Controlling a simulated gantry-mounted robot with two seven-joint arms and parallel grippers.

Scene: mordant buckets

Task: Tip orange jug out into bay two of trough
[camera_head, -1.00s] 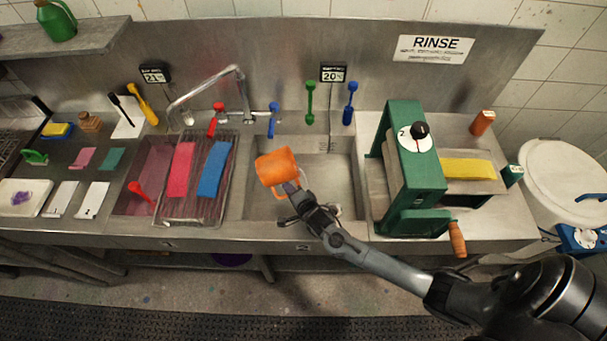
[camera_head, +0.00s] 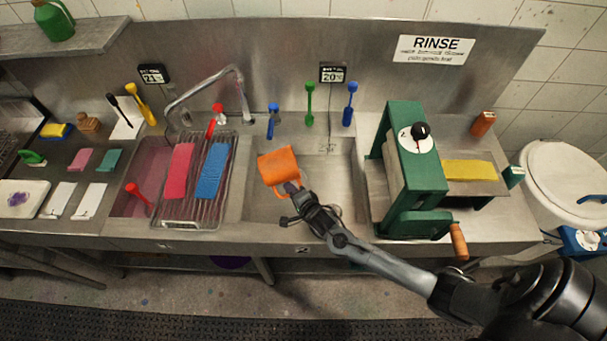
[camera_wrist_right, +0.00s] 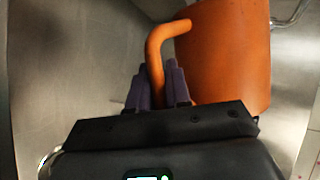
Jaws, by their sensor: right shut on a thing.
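The orange jug (camera_head: 277,166) hangs over the right-hand bay of the steel trough (camera_head: 322,200), above its left part, strongly tilted. In the right wrist view the orange jug (camera_wrist_right: 232,55) fills the upper right, with its curved handle between the purple fingers. My right gripper (camera_head: 290,188) is shut on that handle; it also shows in the right wrist view (camera_wrist_right: 158,88). The jug's mouth and inside are hidden, and I cannot see any stream of liquid. My left gripper is not in view.
A faucet (camera_head: 205,78) arches behind. A green press (camera_head: 415,165) with a dial stands close to the right of the bay.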

